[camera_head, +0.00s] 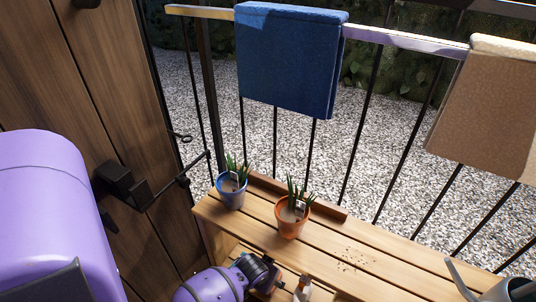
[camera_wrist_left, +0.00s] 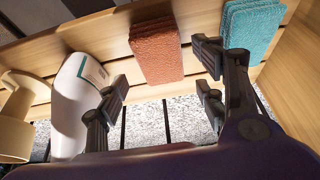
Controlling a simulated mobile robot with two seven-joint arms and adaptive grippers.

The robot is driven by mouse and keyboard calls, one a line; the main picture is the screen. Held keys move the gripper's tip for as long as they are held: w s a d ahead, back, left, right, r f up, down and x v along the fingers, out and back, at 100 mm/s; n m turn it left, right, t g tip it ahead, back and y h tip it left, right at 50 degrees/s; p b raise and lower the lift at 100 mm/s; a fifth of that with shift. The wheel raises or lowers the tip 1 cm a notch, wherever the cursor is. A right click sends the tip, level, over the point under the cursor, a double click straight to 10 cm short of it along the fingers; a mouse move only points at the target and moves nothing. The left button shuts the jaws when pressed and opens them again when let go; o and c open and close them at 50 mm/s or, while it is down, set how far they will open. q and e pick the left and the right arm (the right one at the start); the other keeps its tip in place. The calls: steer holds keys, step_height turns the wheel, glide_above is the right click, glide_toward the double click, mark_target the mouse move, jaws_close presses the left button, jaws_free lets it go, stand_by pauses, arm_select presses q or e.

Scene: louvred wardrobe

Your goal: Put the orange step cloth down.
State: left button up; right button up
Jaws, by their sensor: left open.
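The orange cloth (camera_wrist_left: 156,50) lies folded on a slatted wooden shelf (camera_wrist_left: 105,32) in the left wrist view. My left gripper (camera_wrist_left: 163,88) is open, with its fingers apart and nothing between them; the cloth shows beyond the gap. I cannot tell whether a finger touches the cloth. In the head view my left arm reaches down at the bench's front edge, and its fingers are mostly hidden. My right gripper is not in view.
On the shelf, a teal folded cloth stack (camera_wrist_left: 250,28) sits right of the orange cloth, and a white bottle (camera_wrist_left: 75,110) left. The bench (camera_head: 400,262) holds a blue pot (camera_head: 231,194) and terracotta pot (camera_head: 290,222). Towels hang on the railing (camera_head: 400,39) behind.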

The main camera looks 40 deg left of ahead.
arm_select(q)
steer(key=v, duration=0.1)
steer(key=p+v, duration=0.1)
steer(key=v, duration=0.2)
steer(key=shift+w+d+r, duration=0.1)
steer(key=shift+w+d, duration=0.15)
steer(key=shift+w, duration=0.1)
steer(key=shift+s+r+p, duration=0.1)
steer(key=shift+r+p, duration=0.05)
steer(key=shift+p, duration=0.15)
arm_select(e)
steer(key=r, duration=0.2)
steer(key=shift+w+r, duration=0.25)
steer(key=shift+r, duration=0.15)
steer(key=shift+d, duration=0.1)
